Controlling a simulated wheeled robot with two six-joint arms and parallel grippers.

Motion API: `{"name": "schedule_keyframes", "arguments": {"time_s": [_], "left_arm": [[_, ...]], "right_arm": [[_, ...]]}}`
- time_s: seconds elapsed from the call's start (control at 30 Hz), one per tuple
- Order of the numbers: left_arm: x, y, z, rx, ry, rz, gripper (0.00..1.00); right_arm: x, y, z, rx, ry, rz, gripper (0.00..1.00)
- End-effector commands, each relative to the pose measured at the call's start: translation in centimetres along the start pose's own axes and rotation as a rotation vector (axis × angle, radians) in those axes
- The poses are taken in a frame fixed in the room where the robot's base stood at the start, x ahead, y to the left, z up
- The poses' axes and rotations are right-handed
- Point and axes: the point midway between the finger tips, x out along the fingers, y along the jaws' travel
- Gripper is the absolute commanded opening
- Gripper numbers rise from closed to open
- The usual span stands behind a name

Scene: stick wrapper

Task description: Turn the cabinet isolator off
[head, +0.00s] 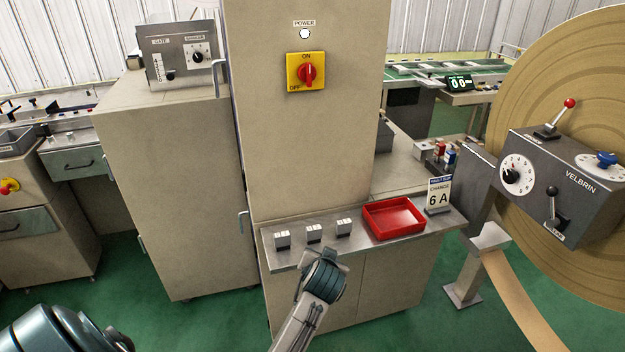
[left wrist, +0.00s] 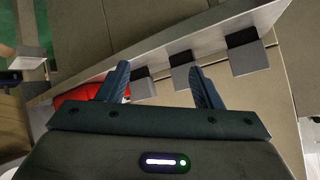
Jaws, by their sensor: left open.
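The cabinet isolator (head: 306,72) is a red rotary knob on a yellow plate, high on the front of the tall beige cabinet (head: 310,150). Its handle stands about upright, towards the ON mark at the top; OFF is at the lower left. A round white lamp (head: 305,33) labelled POWER sits above it. My left gripper (head: 318,262) is low in front of the cabinet's shelf, well below the isolator. In the left wrist view its two fingers (left wrist: 160,80) are apart with nothing held between them. My right gripper is not in view.
The metal shelf (head: 375,239) carries several small grey-white blocks (head: 314,233), a red tray (head: 393,218) and a "CHANGE 6 A" sign (head: 438,195). A grey control box (head: 180,57) stands on the lower cabinet at left. A large roll machine (head: 565,180) is at right. The cabinet front around the isolator is clear.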

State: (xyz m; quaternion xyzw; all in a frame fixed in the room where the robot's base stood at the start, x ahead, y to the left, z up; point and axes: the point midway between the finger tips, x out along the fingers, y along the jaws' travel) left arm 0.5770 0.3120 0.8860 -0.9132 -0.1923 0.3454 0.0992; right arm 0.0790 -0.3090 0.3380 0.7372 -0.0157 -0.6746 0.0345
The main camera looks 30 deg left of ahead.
Motion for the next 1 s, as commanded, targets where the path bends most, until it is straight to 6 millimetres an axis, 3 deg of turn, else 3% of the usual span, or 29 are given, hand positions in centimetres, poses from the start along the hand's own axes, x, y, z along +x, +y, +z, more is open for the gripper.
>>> {"name": "schedule_keyframes", "arguments": {"time_s": [0.03, 0.2, 0.3, 0.4, 0.53, 0.67, 0.87, 1.0], "left_arm": [[-1.1, -1.0, -4.9, -0.041, 0.069, -0.039, 0.59], [-6.9, -5.5, -19.0, -0.191, 0.282, -0.197, 0.59], [-11.1, -8.4, -25.3, -0.287, 0.386, -0.281, 0.59], [-15.1, -11.0, -29.7, -0.371, 0.468, -0.347, 0.59], [-18.7, -13.2, -32.9, -0.446, 0.532, -0.403, 0.59], [-20.2, -14.3, -34.1, -0.480, 0.559, -0.428, 0.59], [-19.2, -15.4, -35.1, -0.479, 0.562, -0.435, 0.59], [-17.4, -16.7, -36.1, -0.478, 0.561, -0.436, 0.59]], "right_arm": [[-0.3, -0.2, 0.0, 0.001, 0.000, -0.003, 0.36], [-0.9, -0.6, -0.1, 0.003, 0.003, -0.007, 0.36], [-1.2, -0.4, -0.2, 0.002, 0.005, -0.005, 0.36], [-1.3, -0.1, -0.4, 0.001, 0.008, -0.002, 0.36], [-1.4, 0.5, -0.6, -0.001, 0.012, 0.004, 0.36], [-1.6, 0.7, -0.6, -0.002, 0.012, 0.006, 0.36], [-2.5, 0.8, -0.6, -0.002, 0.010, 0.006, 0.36], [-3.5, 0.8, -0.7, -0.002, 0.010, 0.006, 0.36]]}}
